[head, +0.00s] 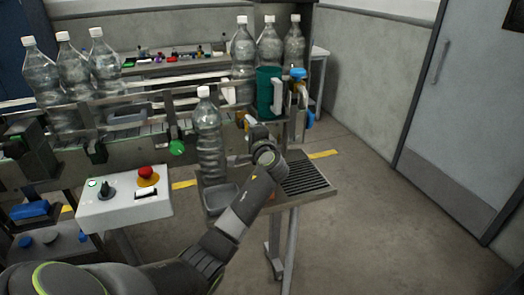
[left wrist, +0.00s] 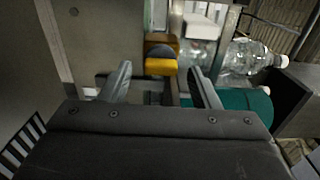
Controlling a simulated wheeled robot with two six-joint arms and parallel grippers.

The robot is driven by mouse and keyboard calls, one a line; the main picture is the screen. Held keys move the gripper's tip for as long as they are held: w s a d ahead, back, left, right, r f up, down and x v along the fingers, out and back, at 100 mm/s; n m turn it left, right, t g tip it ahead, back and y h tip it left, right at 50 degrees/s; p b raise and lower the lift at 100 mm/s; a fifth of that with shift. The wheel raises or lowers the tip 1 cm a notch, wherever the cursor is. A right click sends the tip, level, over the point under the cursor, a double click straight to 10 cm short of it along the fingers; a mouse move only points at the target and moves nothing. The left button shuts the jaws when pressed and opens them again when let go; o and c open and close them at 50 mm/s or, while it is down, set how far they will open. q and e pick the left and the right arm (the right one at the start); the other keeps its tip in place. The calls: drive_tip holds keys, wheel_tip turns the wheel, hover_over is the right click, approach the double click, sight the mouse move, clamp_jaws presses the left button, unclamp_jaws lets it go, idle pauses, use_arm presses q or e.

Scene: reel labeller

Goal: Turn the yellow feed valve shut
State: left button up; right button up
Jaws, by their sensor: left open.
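The yellow feed valve handle (left wrist: 161,67) shows in the left wrist view, in front of a brown-orange body on the machine. My left gripper (left wrist: 160,70) is open, with one finger on each side of the handle in the picture. I see gaps between the fingers and the handle; I cannot tell how far the handle lies beyond the fingertips. In the head view my left gripper (head: 246,128) is at the machine, left of and below the teal cylinder (head: 264,92), partly hidden by my own wrist. A small yellow-orange patch shows beside it there. My right gripper is not in view.
A clear bottle (head: 208,140) stands just left of my left wrist. More bottles stand behind. A white control box (head: 124,200) with a red button (head: 147,173) is at the left. A grated tray (head: 305,178) lies right of my wrist. The floor at the right is clear.

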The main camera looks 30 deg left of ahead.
use_arm(q)
drive_tip(key=b+v, duration=0.3)
drive_tip(key=v, duration=1.2)
drive_tip(key=shift+s+d, duration=0.25)
drive_tip(key=shift+s, duration=0.05)
